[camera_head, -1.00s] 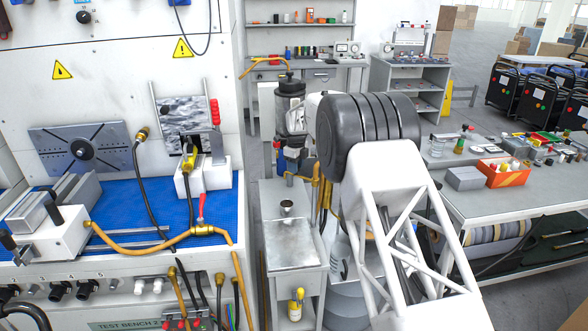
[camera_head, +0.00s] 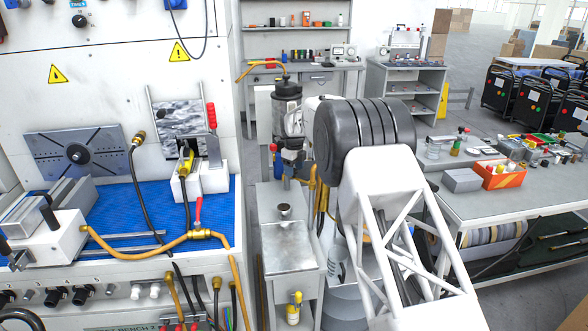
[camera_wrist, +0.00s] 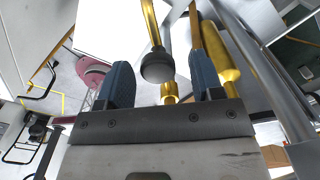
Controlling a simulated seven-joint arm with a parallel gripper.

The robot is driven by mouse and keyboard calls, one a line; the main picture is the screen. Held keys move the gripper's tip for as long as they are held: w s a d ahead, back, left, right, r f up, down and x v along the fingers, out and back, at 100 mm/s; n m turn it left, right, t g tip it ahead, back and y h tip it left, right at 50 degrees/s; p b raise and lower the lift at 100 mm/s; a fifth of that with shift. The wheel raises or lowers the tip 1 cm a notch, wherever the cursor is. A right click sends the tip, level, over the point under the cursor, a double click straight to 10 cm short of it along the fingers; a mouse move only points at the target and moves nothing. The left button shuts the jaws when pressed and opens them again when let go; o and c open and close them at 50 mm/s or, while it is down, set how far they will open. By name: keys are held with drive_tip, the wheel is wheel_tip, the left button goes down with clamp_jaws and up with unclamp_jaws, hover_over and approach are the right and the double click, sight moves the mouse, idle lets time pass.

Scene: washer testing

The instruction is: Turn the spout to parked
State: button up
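The spout (camera_wrist: 150,25) is a brass tube with a dark round tip (camera_wrist: 157,67), seen in the wrist view. My gripper (camera_wrist: 161,78) is open, with its two blue fingers on either side of the spout tip. Gaps show on both sides, and neither finger visibly touches it. In the head view my gripper (camera_head: 288,165) hangs above the small grey cabinet, and most of the spout is hidden behind it and my arm. Upright brass piping (camera_head: 312,183) shows just right of the gripper.
A small metal cup (camera_head: 284,211) stands on the grey cabinet (camera_head: 290,258) below the gripper. The test bench (camera_head: 125,210) with its orange hose is on the left. A worktable (camera_head: 500,210) with parts is on the right.

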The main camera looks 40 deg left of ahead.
drive_tip(key=shift+r, duration=3.9)
